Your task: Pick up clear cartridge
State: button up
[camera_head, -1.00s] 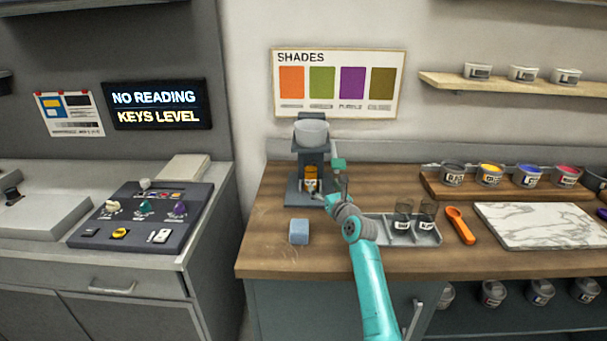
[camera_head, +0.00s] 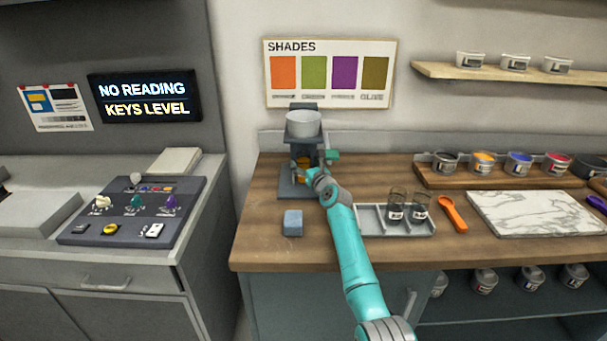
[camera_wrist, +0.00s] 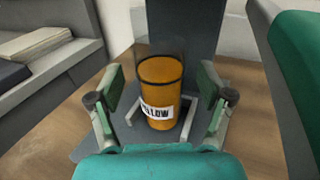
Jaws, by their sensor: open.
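The clear cartridge (camera_wrist: 160,92) stands upright on the grey stand's base in the wrist view. It is a transparent cylinder with orange contents and a white label of which "LLOW" can be read. In the head view the cartridge (camera_head: 303,166) is mostly hidden behind my arm. My gripper (camera_wrist: 160,100) is open, with one finger on each side of the cartridge and a gap on both sides. In the head view my gripper (camera_head: 308,177) is at the front of the grey stand (camera_head: 292,190), under its white bowl (camera_head: 303,123).
A blue-grey block (camera_head: 293,223) lies in front of the stand. A divided tray (camera_head: 373,223) holds two dark labelled cups (camera_head: 396,207) to the right. An orange scoop (camera_head: 453,213) and a marble slab (camera_head: 535,214) lie farther right. The counter's left part is clear.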

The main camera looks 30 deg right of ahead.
jog(key=shift+w+d, duration=0.15)
jog(key=shift+w, duration=0.6)
jog(key=c, duration=1.4)
grip_shut()
jog(key=shift+r, duration=0.15)
